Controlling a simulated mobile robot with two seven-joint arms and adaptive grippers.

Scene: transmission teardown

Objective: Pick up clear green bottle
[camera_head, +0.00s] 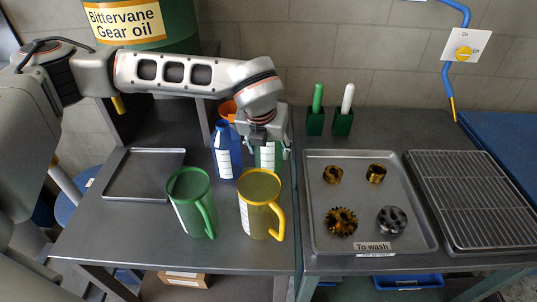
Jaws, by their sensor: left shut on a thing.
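The clear green bottle (267,157) has a pale label with marks and stands at the back of the left table, behind the yellow jug (261,205). My left gripper (266,146) reaches over from the left and is shut on the bottle near its top. The gripper hides the bottle's upper part, and the yellow jug stands in front of its base. I cannot tell whether the bottle touches the table. My right gripper is out of view.
A blue bottle (223,152) stands close left of the green one, with an orange container (228,109) behind. A green jug (189,204) stands in front. An empty tray (145,193) lies left. A "To wash" tray (325,240) with gears and a wire rack (478,202) lie right.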

